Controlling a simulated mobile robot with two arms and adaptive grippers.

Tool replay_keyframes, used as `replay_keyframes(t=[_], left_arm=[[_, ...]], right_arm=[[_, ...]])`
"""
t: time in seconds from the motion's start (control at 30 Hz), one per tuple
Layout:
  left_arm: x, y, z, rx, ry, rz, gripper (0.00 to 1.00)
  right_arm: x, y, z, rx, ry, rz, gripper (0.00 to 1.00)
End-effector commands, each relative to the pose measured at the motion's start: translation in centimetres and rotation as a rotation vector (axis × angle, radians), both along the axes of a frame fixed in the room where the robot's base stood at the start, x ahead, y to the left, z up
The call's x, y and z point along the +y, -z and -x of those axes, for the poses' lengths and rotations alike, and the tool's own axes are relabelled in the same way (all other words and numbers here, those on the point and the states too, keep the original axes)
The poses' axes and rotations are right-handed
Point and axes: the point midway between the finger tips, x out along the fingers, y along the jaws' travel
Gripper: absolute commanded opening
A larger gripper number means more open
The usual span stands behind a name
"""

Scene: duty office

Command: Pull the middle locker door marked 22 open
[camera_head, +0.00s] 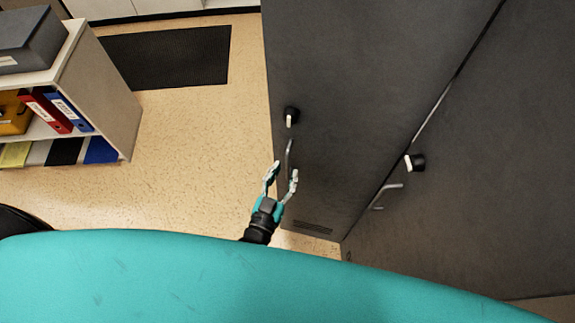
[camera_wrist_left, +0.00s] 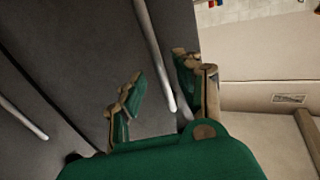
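Two dark grey locker doors fill the right of the head view: a nearer-centre door (camera_head: 345,75) and a right door (camera_head: 475,190). No number shows, so I cannot tell which is 22. The centre door has a black knob with a pale tab (camera_head: 291,116) and an upright metal handle (camera_head: 289,152) below it. My left gripper (camera_head: 284,171) is open at this handle's lower end. In the left wrist view, the handle bar (camera_wrist_left: 152,45) runs between the spread fingers (camera_wrist_left: 160,72), with gaps visible; contact cannot be told. My right gripper is out of view.
The right door has its own knob (camera_head: 416,162) and handle (camera_head: 388,188). A low shelf (camera_head: 110,90) with binders stands at left. A black mat (camera_head: 165,57) lies on open speckled floor (camera_head: 190,140). A teal surface crosses the bottom foreground.

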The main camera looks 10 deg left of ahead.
Motion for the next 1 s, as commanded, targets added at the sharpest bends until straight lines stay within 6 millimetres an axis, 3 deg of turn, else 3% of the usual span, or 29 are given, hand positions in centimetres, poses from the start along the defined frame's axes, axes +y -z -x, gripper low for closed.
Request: replay_keyframes(t=[0.2, 0.4, 0.8, 0.83, 0.93, 1.0], left_arm=[[1.0, 0.2, 4.8, 0.006, 0.002, 0.0, 0.34], [1.5, 0.2, 7.6, 0.005, 0.001, 0.001, 0.34], [1.7, 0.2, 8.5, 0.003, 0.001, 0.002, 0.34], [1.7, 0.2, 8.4, 0.003, 0.001, 0.002, 0.3], [1.6, 1.9, 8.6, 0.04, 0.013, -0.008, 0.17], [1.6, 5.4, 9.0, 0.12, 0.037, -0.028, 0.08]], right_arm=[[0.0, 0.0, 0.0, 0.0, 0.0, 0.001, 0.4], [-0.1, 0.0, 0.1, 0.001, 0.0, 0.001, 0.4], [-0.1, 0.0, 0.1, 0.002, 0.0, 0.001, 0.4], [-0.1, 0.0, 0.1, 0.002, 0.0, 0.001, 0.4], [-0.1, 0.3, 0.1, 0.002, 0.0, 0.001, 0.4], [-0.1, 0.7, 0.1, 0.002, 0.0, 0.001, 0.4]])
